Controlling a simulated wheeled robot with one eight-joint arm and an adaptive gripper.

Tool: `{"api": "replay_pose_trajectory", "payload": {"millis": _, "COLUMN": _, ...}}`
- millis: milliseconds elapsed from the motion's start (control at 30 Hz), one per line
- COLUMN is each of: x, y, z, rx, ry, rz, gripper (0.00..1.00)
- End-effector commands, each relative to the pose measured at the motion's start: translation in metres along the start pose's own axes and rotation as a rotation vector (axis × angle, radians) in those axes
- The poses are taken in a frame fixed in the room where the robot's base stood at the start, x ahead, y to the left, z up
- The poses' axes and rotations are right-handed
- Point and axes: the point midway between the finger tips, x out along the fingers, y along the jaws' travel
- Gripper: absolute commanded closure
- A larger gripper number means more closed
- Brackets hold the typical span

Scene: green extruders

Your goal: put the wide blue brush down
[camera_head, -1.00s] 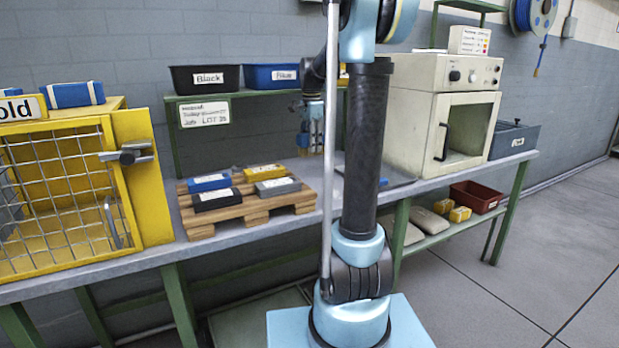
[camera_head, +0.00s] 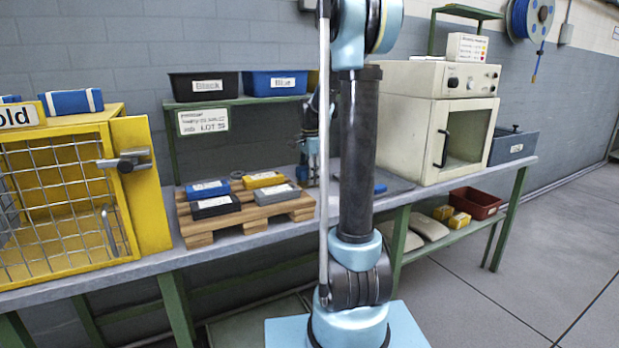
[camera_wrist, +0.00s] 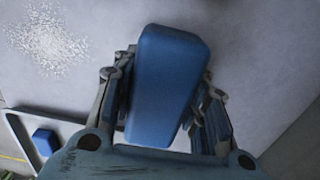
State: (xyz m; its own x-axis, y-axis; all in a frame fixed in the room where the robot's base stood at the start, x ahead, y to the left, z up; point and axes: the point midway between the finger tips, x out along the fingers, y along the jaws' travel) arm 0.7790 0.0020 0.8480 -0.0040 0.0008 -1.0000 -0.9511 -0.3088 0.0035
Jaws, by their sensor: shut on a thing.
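In the wrist view, my gripper (camera_wrist: 165,110) is shut on the wide blue brush (camera_wrist: 166,75), a blue block-like body with fingers on both sides. Its underside and bristles are hidden in that view. A pale grey surface lies beneath it. In the head view, my gripper (camera_head: 308,172) is low at the bench, just right of the wooden pallet and behind my arm column. The brush cannot be made out clearly there, and I cannot tell whether it touches the bench.
The wooden pallet (camera_head: 243,222) carries several labelled blocks. A tray (camera_head: 400,184) with a small blue item (camera_head: 380,188) lies right of my column, before the cream oven (camera_head: 412,130). A shelf (camera_head: 172,135) with bins stands behind. White specks (camera_wrist: 48,40) mark the surface.

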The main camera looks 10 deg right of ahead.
Motion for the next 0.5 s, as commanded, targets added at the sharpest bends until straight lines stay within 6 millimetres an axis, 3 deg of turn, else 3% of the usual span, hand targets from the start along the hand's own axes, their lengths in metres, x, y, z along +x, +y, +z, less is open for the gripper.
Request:
{"api": "replay_pose_trajectory", "payload": {"millis": 233, "x": 0.0014, "y": -0.0001, "z": 0.0001, "rx": 0.0, "ry": 0.0, "rz": 0.0, "gripper": 0.9}}
{"api": "replay_pose_trajectory", "payload": {"millis": 267, "x": 0.0018, "y": -0.0001, "z": 0.0001, "rx": 0.0, "ry": 0.0, "rz": 0.0, "gripper": 0.57}}
{"api": "replay_pose_trajectory", "payload": {"millis": 333, "x": 0.0015, "y": -0.0001, "z": 0.0002, "rx": 0.0, "ry": 0.0, "rz": 0.0, "gripper": 0.42}}
{"api": "replay_pose_trajectory", "payload": {"millis": 500, "x": 0.0014, "y": -0.0001, "z": 0.0002, "rx": 0.0, "ry": 0.0, "rz": 0.0, "gripper": 0.4}}
